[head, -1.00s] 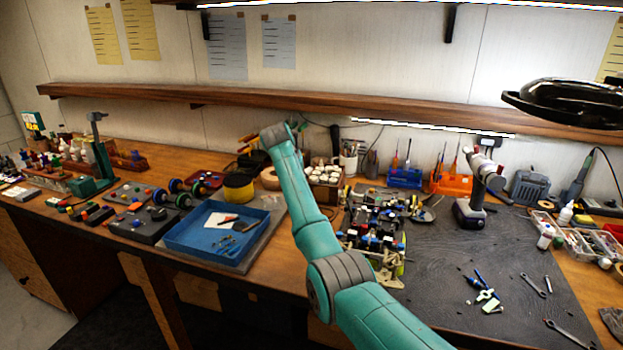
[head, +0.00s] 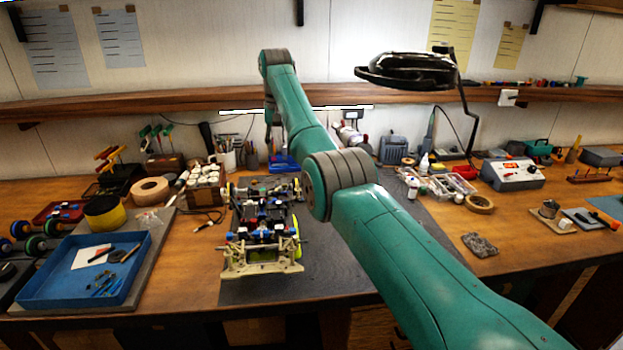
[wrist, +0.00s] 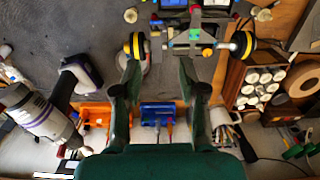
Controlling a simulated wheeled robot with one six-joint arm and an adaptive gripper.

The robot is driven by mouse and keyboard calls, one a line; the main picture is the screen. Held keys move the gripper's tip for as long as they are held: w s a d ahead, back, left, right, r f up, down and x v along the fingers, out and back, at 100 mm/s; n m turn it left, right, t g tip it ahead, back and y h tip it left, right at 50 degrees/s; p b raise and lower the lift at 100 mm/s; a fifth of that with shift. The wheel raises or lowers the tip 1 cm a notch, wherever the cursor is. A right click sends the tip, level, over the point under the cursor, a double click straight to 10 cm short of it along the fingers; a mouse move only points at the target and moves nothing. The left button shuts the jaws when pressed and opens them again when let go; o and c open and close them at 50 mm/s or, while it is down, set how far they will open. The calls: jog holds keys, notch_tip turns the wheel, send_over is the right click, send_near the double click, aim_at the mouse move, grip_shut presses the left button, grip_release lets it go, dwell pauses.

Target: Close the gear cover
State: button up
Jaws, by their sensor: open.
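The RC racecar (head: 262,243) stands on the dark mat left of my arm in the head view. It is an open chassis with blue, red and black parts and a pale plate at its near end. I cannot make out the gear cover or tell its position. One end of the car (wrist: 195,38), with yellow-rimmed wheels, shows at the top of the wrist view. My gripper (wrist: 160,72) is open and empty, its two dark fingers pointing toward that end of the car, apart from it as far as I can tell. In the head view my arm hides most of the gripper.
A blue tray (head: 140,275) with small tools lies left of the car. A black lamp (head: 408,70) hangs at the upper right. In the wrist view, an orange holder (wrist: 95,117), a blue holder (wrist: 160,115) and a cordless drill (wrist: 38,112) lie near the fingers.

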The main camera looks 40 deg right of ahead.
aim_at(284, 184)
jog(key=f, duration=1)
jog(key=shift+s+d+f, duration=0.15)
jog(key=shift+d+f, duration=0.2)
grip_shut()
